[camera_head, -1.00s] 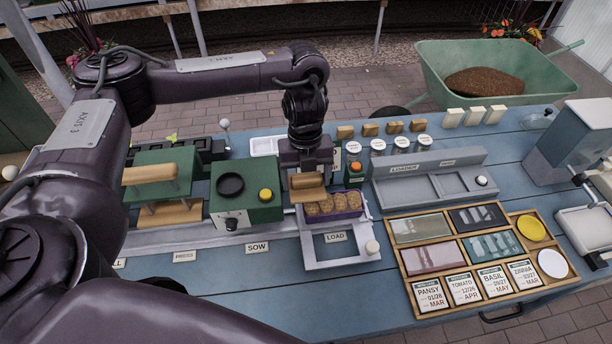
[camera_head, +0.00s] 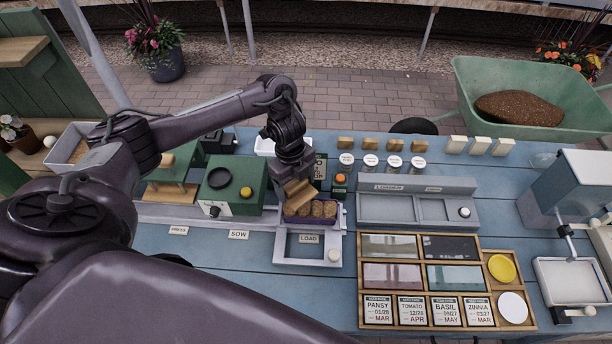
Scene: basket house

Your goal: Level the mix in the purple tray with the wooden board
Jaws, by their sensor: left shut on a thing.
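The purple tray (camera_head: 312,219) sits at the back of the grey LOAD frame (camera_head: 293,246), in the middle of the blue table. Brown mix (camera_head: 317,208) shows in its cells. My left gripper (camera_head: 291,182) is above the tray's left side, shut on the wooden board (camera_head: 296,197). The board is tilted and hangs over the tray's left end; I cannot tell whether it touches the mix. The gripper and board hide the tray's back left part. My right gripper is not in view.
A green machine (camera_head: 232,188) with a black dial and yellow button stands close left of the tray. An orange-capped bottle (camera_head: 340,184) stands just behind right. A wooden organizer (camera_head: 447,282) and grey holder (camera_head: 416,206) lie to the right.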

